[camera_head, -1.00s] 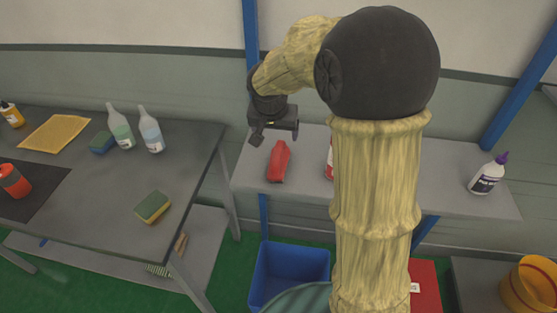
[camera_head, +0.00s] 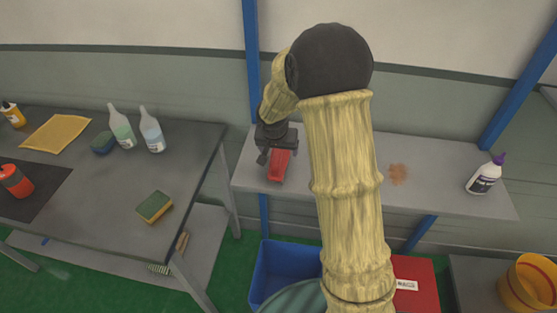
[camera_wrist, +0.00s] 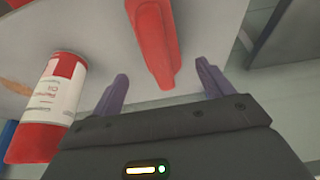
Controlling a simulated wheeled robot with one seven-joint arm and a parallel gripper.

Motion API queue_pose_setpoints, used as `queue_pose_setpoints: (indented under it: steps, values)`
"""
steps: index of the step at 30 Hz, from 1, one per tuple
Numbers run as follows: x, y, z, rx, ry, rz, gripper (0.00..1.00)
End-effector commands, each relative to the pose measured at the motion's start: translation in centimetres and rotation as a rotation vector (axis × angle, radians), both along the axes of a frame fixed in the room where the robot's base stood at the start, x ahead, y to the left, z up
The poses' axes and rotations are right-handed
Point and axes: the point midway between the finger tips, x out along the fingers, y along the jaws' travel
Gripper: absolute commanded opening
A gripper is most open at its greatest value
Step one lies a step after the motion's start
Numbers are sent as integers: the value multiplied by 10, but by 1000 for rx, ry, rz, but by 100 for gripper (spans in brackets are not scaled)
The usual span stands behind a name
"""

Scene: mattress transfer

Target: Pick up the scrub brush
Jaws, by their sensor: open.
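A red elongated object (camera_head: 277,172), which I take to be the scrub brush, lies on the grey wall shelf (camera_head: 450,195) near its left end. Its bristles do not show. My gripper (camera_head: 276,150) is over its far part and hides some of it. In the wrist view the red brush (camera_wrist: 155,35) runs down from the top edge, and its near end lies between the two purple-grey fingertips of my gripper (camera_wrist: 162,70). The fingers stand apart on either side, with a gap to the brush. My gripper is open and holds nothing.
A red-and-white bottle (camera_wrist: 48,110) stands left of my gripper in the wrist view; my arm hides it in the head view. A white purple-capped bottle (camera_head: 485,175) and brownish stain (camera_head: 398,174) are farther right. A blue bin (camera_head: 285,270) is below. A dark table (camera_head: 100,200) is left.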

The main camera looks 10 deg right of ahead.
Motion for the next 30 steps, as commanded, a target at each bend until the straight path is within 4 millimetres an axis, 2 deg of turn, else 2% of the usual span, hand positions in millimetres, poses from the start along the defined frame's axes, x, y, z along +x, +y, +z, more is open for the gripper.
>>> queue_pose_setpoints:
  steps: [5,16,30]
  values:
    - [4,-1,-6,-1,1,1,79]
    - [22,-7,-43,-1,3,0,79]
    - [23,-7,-46,0,0,1,79]
